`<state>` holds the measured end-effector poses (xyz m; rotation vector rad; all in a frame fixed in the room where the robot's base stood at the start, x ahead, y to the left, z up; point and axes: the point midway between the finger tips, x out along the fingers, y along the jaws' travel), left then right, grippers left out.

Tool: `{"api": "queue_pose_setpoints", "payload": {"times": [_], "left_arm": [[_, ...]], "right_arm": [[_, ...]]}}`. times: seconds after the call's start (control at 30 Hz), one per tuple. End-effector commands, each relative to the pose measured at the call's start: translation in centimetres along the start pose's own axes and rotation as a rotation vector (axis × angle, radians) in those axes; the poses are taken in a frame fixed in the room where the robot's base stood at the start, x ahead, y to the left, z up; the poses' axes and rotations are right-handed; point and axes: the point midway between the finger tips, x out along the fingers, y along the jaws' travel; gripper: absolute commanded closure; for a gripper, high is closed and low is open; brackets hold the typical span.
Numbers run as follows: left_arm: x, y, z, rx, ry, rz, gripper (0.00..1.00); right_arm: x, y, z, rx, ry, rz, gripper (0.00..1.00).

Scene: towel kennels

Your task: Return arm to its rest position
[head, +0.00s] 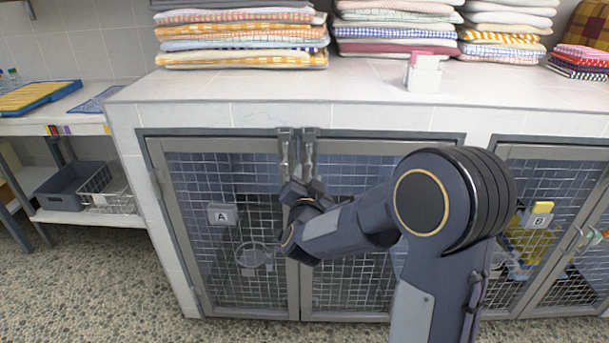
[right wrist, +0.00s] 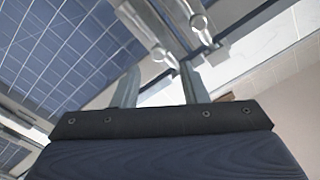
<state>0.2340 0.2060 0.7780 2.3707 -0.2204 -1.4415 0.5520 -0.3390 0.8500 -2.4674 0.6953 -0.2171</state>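My right arm (head: 350,222) reaches in from the right in the head view, in front of the kennel doors. Its gripper (head: 302,190) is just below the two door latches (head: 297,150), where the doors meet. In the right wrist view the two fingers of the gripper (right wrist: 160,82) stand apart with nothing held between them. The latch parts (right wrist: 180,42) show just beyond the fingertips; I cannot tell whether they touch. The left kennel door (head: 235,275) with tag A (head: 222,216) looks shut. My left gripper is not in view.
Folded towel stacks (head: 240,40) and a small white box with a pink top (head: 424,72) stand on the counter (head: 300,88). Another kennel door with tag B (head: 541,213) is at right. A shelf with a grey bin (head: 65,190) is at left. Floor is clear at lower left.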

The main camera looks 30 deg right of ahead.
Motion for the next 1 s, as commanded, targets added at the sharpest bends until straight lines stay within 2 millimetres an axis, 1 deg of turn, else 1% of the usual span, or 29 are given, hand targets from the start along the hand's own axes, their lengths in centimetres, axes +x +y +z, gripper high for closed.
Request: {"api": "queue_pose_setpoints", "payload": {"times": [0.27, 0.37, 0.47, 0.57, 0.6, 0.67, 0.7, 0.73, 0.8, 0.87, 0.9, 1.0], "left_arm": [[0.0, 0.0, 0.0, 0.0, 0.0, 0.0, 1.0], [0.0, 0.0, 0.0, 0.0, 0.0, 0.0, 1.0], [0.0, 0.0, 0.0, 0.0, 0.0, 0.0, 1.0], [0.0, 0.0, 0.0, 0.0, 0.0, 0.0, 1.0], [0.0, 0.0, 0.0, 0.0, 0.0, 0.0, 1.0], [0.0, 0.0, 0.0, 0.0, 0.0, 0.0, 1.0], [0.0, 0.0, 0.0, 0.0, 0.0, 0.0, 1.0], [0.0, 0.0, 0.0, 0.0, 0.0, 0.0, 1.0], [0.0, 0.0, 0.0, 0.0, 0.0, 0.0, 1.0], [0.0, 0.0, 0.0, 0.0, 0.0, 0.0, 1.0], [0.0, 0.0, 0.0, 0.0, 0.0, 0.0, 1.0], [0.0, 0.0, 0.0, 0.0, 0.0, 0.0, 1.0]], "right_arm": [[-0.1, 0.0, 0.0, 0.004, -0.013, -0.002, 0.6], [-0.6, 0.0, 0.1, 0.026, -0.091, -0.019, 0.6], [-2.5, -0.3, 0.4, 0.058, -0.25, -0.064, 0.6], [-6.1, -0.8, 0.8, 0.066, -0.457, -0.139, 0.6], [-8.0, -0.9, 1.0, 0.058, -0.54, -0.172, 0.6], [-11.2, -0.9, 1.2, 0.031, -0.66, -0.222, 0.6], [-13.4, -0.8, 1.4, 0.005, -0.736, -0.253, 0.6], [-15.1, -0.6, 1.5, -0.018, -0.789, -0.272, 0.6], [-18.8, 0.2, 1.8, -0.077, -0.899, -0.307, 0.6], [-21.5, 1.1, 2.0, -0.128, -0.976, -0.325, 0.6], [-23.2, 1.8, 2.1, -0.163, -1.022, -0.332, 0.6], [-26.8, 3.5, 2.4, -0.244, -1.12, -0.336, 0.6]]}}
